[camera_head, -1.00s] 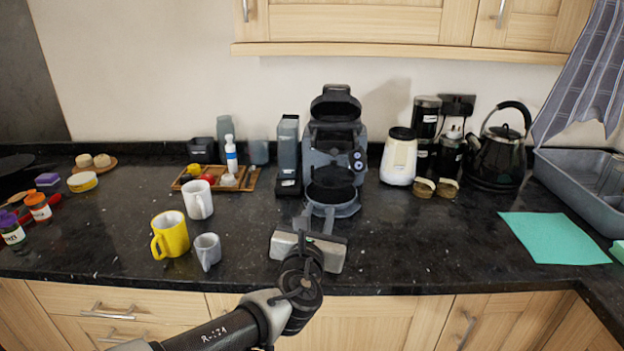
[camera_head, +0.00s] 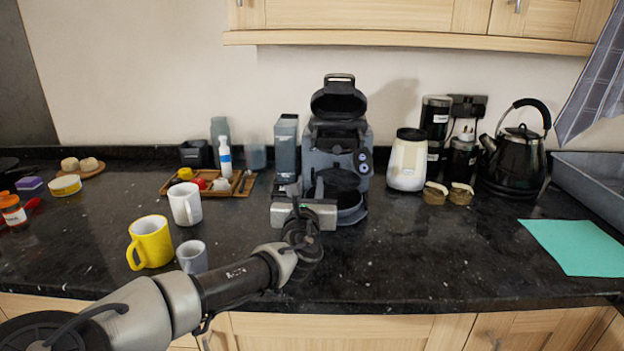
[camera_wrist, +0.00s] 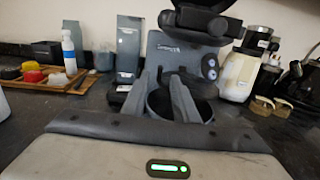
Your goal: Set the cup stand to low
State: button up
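The coffee machine (camera_head: 322,152) stands against the wall with its top lid raised. Its cup stand (camera_head: 342,180), a dark round platform, is at the front above the rounded base (camera_head: 352,214). My gripper (camera_head: 309,198) is in front of the machine, at its lower left. In the wrist view, my gripper (camera_wrist: 163,84) has its two fingers apart and pointing at the machine. The dark round stand (camera_wrist: 187,108) shows behind and between them, partly hidden by the right finger. I cannot tell whether a finger touches it.
A yellow mug (camera_head: 151,242), a white mug (camera_head: 186,205) and a grey mug (camera_head: 192,257) stand left of my gripper. A wooden tray (camera_head: 240,190) lies behind them. A white jar (camera_head: 407,162) and a kettle (camera_head: 515,162) stand right.

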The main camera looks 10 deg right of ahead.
aim_at(312, 173)
jog(key=x, duration=0.6)
jog(key=shift+b, duration=0.3)
grip_shut()
dwell(1.0)
